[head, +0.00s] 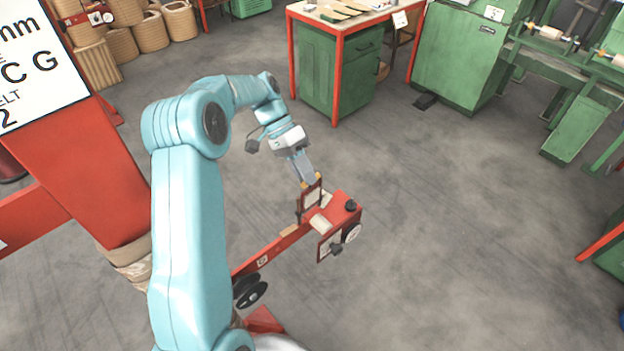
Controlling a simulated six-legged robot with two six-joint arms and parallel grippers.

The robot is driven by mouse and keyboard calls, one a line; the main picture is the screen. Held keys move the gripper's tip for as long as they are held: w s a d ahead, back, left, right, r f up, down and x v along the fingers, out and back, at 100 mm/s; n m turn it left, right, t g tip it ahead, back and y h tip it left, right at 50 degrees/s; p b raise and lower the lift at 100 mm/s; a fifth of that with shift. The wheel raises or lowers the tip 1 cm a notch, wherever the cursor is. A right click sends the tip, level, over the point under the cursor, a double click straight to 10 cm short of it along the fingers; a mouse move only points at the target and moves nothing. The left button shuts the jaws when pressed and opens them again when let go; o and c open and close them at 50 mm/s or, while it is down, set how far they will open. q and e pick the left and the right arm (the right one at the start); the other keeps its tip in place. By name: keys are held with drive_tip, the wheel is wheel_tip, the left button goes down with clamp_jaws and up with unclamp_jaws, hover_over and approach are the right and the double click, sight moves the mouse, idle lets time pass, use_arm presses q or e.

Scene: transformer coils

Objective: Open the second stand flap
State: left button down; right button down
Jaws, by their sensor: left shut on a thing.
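A red stand (335,208) with a dark knob and a round dial rises at the middle of the head view, at the end of a long red bar. A small framed flap (312,197) stands up at its left end, tilted from the stand's top. My left gripper (311,183) comes down from above and is shut on the upper edge of this flap. The fingertips partly hide the flap's top edge. I cannot tell which stand is the second one. My right gripper is not in view.
A red-legged table (340,22) with a green cabinet (335,70) stands at the back. Green machines (460,55) stand at the back right. Brown coils (180,20) are at the back left. A large red panel with a white sign (35,60) fills the left.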

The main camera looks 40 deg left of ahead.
use_arm(q)
drive_tip(key=shift+s+a+f, duration=0.15)
drive_tip(key=shift+a+f, duration=0.4)
drive_tip(key=shift+f, duration=0.2)
drive_tip(key=shift+a, duration=0.15)
drive_tip(key=c, duration=1.4)
unclamp_jaws()
drive_tip(key=shift+a, duration=0.1)
drive_tip(key=shift+w+a+f, duration=0.2)
drive_tip(key=shift+a, duration=0.05)
drive_tip(key=shift+s+d+r, duration=0.1)
drive_tip(key=shift+d+r, duration=0.2)
drive_tip(key=shift+a, duration=0.15)
